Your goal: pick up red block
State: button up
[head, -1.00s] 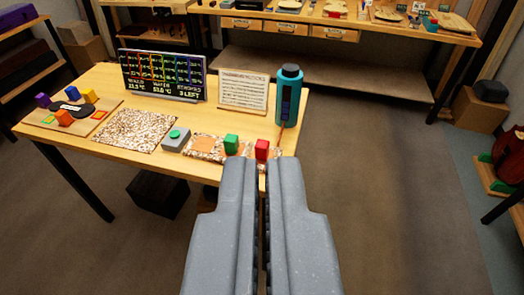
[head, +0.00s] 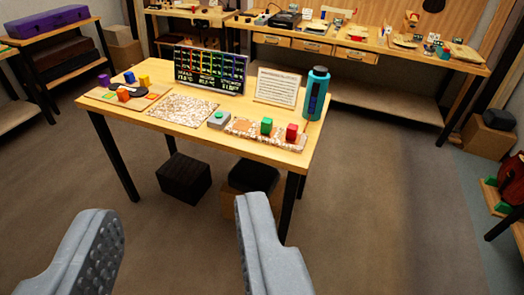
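A small red block (head: 291,132) stands on the right end of a speckled strip mat (head: 240,129) near the front right corner of the wooden table (head: 185,122). A green block (head: 266,126) stands just to its left on the same mat. My gripper (head: 180,215) is open and empty, its two grey fingers wide apart. It is in the foreground, in front of the table, apart from the red block. The red block lies up and to the right of the right finger and shows in full.
A teal bottle (head: 316,93) stands behind the red block. A grey button box (head: 218,120), a display board (head: 212,70), a text card (head: 282,86) and several coloured blocks share the table. Dark boxes (head: 184,178) sit beneath. Open floor lies to the right.

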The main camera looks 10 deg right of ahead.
aim_at(293, 129)
jog(key=z, duration=0.2)
jog(key=k, duration=0.35)
jog(key=u, duration=1)
jog(key=i, duration=1.45)
jog(key=z, duration=0.55)
jog(key=i, duration=1.2)
jog(key=z, duration=1)
jog(key=i, duration=0.5)
jog(key=z, duration=0.35)
